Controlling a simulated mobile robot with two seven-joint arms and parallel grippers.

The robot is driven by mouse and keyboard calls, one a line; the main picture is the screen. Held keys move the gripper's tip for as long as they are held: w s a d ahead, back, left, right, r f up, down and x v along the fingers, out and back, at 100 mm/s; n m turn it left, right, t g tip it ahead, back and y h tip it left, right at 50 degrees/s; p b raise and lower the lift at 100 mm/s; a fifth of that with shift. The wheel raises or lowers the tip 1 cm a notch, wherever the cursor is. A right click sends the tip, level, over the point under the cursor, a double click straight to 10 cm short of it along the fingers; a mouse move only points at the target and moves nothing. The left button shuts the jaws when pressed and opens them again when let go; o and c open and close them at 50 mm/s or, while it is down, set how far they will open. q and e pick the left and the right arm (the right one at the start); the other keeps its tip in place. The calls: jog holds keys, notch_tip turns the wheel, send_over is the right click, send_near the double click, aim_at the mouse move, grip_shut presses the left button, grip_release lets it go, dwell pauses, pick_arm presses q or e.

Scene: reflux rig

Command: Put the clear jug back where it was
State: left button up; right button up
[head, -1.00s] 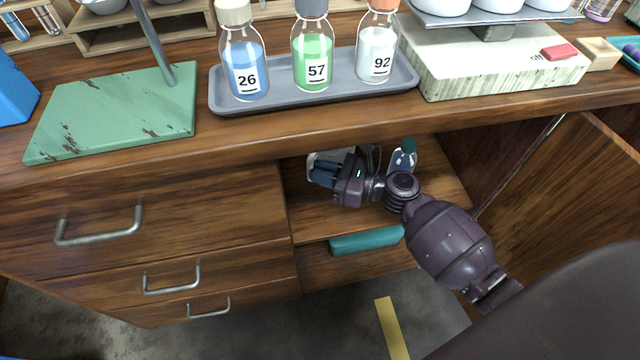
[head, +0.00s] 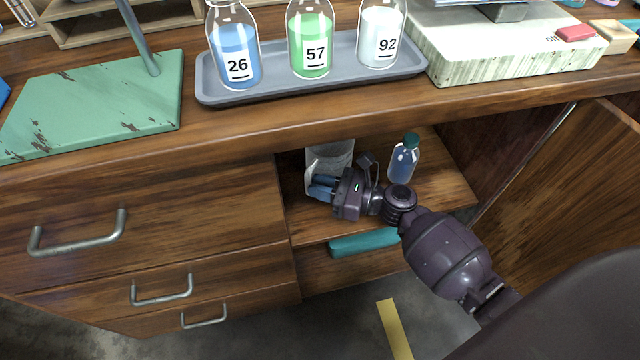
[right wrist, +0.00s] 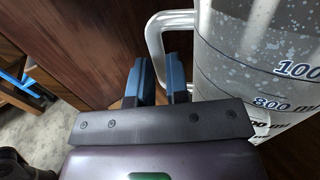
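The clear jug (head: 330,154) is inside the open cupboard under the counter, partly hidden by the counter edge and my right gripper. In the right wrist view the jug (right wrist: 245,45) stands close on the right, with dark volume marks and a pale handle (right wrist: 154,42). My right gripper (head: 316,187) reaches into the cupboard from the right. Its blue fingers (right wrist: 160,80) are close together with the handle between them, so it looks shut on the handle. Whether the jug's base touches the shelf is hidden. My left gripper is not in view.
A blue bottle with a green cap (head: 403,160) stands right of the jug on the cupboard shelf (head: 440,188). A teal item (head: 364,242) lies below. The cupboard door (head: 570,190) is open at right. A grey tray (head: 290,85) with bottles sits on the counter above.

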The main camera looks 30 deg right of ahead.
jog(key=o, duration=0.4)
jog(key=shift+r, duration=0.1)
jog(key=p+v, duration=0.2)
jog(key=v, duration=0.9)
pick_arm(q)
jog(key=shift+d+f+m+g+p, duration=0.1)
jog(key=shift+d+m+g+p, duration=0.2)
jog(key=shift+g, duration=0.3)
pick_arm(e)
jog(key=shift+s+d, duration=0.35)
jog(key=shift+s, duration=0.05)
